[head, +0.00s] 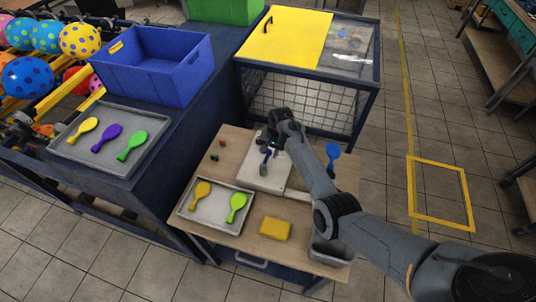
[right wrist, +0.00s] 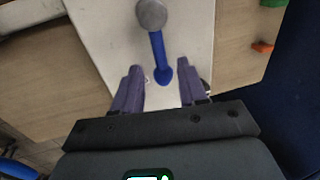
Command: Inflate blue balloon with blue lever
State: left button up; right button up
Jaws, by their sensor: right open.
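The blue lever (right wrist: 158,55) stands out over a white plate (right wrist: 110,30), with a round grey piece at one end. In the right wrist view its rounded blue end lies between the two fingers of my right gripper (right wrist: 161,78), with gaps on both sides. The gripper is open and holds nothing. In the head view the lever (head: 266,159) shows just below the right gripper (head: 268,146). A blue balloon (head: 333,152) shows beyond my right arm, near the table's right side; its lower end is hard to make out. My left gripper is not in view.
A grey tray (head: 216,222) on the wooden table holds a yellow and a green balloon, with a yellow block (head: 275,228) beside it. Small red and green pieces lie at the table's left. A blue bin (head: 150,62) and a yellow-topped cage (head: 300,37) stand behind.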

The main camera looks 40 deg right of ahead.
aim_at(266, 161)
jog(key=shift+w+a+f, duration=0.1)
jog(key=shift+w+f, duration=0.05)
jog(key=shift+f, duration=0.5)
jog(key=shift+w+a+f, duration=0.1)
jog(key=shift+f, duration=0.55)
grip_shut()
